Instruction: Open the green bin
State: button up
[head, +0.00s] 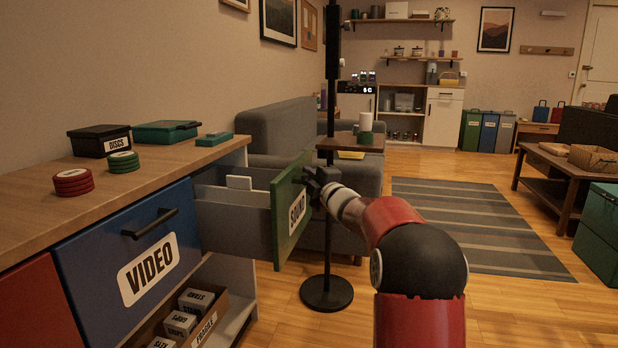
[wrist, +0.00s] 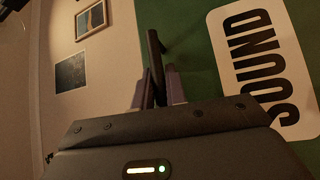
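The green bin (head: 292,205) is a drawer with a green front labelled SOUND, in the cabinet on the left. It is pulled out, and its grey inside shows with a white item in it. My gripper (head: 314,186) is at the outer face of the green front in the head view. In the wrist view the green front (wrist: 205,60) fills the right side, with its dark bar handle (wrist: 155,55) standing out. The handle runs between the two fingers of my gripper (wrist: 157,92), which appear closed on it.
A blue VIDEO drawer (head: 130,250) is shut beside it, and a box of small cartons (head: 185,325) sits below. A black stand (head: 327,292) stands just behind the green front. A grey sofa (head: 275,135) is behind. Open floor (head: 400,260) lies to the right.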

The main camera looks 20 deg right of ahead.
jog(key=shift+o, duration=0.5)
jog(key=s+d+f, duration=0.1)
jog(key=s, duration=0.6)
jog(key=shift+s+b, duration=0.3)
jog(key=shift+f, duration=0.1)
jog(key=s+a+r+m+g+h+p, duration=0.4)
jog(key=s+a+r+m+h+p, duration=0.15)
jog(key=s+m, duration=0.4)
jog(key=s+a+f+m+g+y+p, duration=0.1)
jog(key=s+a+f+m+g, duration=0.1)
jog(key=s, duration=0.8)
jog(key=s+a+f+m+g+p, duration=0.2)
jog(key=s+a, duration=0.4)
jog(key=s, duration=0.4)
jog(key=s+a+f+m+g+y+p, duration=0.1)
jog(key=s+a+f+m+g, duration=0.3)
jog(key=s, duration=0.6)
notch_tip(320, 180, down, 2)
jog(key=shift+s+a+f+g+y+p, duration=0.1)
jog(key=shift+s+a+g+y+p, duration=0.15)
jog(key=shift+s+g+y+p, duration=0.45)
